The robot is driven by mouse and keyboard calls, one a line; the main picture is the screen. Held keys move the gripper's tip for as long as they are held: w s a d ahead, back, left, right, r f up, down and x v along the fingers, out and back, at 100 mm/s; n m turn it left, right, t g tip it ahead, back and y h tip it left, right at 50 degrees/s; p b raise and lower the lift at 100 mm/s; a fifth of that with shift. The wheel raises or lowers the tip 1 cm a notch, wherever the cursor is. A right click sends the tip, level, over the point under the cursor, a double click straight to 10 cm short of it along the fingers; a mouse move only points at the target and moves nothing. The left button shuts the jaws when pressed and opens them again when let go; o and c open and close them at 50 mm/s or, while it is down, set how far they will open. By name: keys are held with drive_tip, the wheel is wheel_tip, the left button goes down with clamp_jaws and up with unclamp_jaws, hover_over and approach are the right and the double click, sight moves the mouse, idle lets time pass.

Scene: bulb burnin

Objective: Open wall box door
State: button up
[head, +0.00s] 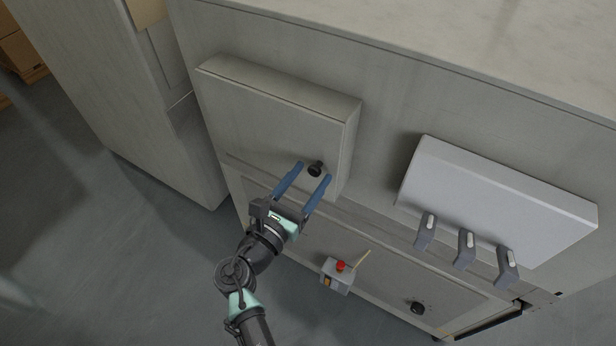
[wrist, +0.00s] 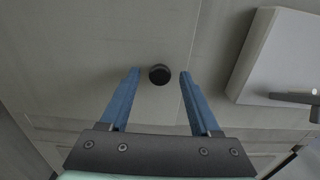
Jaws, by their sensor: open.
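The wall box (head: 275,115) is a grey box on the wall, left of centre in the head view. Its door (wrist: 95,45) is shut and fills much of the wrist view. A round black knob (head: 316,168) sits near the door's lower right corner; it also shows in the wrist view (wrist: 159,74). My gripper (head: 312,172) is open, its two blue fingers pointing at the knob. In the wrist view (wrist: 160,72) the knob appears between the fingertips, nearer the right one. I cannot tell whether either finger touches it.
A white box (head: 500,195) with several grey levers (head: 466,245) is on the wall to the right. Below are a small control box with a red button (head: 340,268) and a black dial (head: 417,308). Open floor (head: 130,260) lies to the left.

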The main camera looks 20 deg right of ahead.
clamp_jaws()
idle(1.4)
